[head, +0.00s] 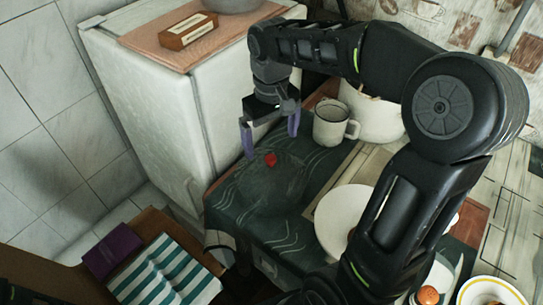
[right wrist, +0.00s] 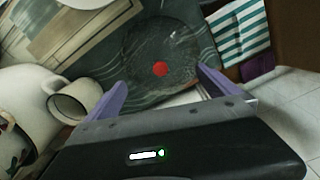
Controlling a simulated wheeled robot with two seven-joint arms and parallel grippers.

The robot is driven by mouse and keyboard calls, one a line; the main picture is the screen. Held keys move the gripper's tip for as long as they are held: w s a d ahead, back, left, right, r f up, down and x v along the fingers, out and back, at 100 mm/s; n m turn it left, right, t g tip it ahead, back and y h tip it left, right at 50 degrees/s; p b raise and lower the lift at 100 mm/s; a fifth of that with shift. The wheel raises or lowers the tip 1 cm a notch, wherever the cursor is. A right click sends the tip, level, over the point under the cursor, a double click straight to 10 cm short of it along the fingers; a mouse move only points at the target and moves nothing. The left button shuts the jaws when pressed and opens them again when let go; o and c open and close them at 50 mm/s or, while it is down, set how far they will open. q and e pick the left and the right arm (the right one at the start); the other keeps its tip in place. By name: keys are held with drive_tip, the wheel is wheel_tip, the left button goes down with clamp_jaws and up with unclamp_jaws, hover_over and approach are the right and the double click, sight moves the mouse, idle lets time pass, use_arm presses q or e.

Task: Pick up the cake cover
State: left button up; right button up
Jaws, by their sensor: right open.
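The cake cover (head: 268,188) is a clear, dark-looking dome with a red knob (head: 270,159) on top. It stands on the dark green patterned cloth of the table. My right gripper (head: 271,146) is open, with its purple fingers pointing down near the knob. In the right wrist view the cover (right wrist: 150,45) lies beyond the open gripper (right wrist: 161,79), and the red knob (right wrist: 160,69) appears between the fingertips. The knob is not clasped; I cannot tell the exact height gap. My left gripper is not seen.
A white mug (head: 331,125) stands close to the right of my gripper, beside a white pot (head: 372,118). A white plate (head: 340,215) lies nearer. The fridge (head: 160,95) rises at the left. A striped towel (head: 165,272) and purple book (head: 112,250) lie lower left.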

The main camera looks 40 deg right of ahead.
sight(271, 158)
drive_tip(key=shift+s+a+r, duration=0.1)
drive_tip(key=shift+s+a, duration=0.05)
drive_tip(key=shift+s, duration=0.05)
wheel_tip(271, 158, down, 2)
drive_tip(key=shift+w+f, duration=0.1)
drive_tip(key=shift+f, duration=0.3)
drive_tip(key=shift+w+f, duration=0.2)
drive_tip(key=shift+f, duration=2.4)
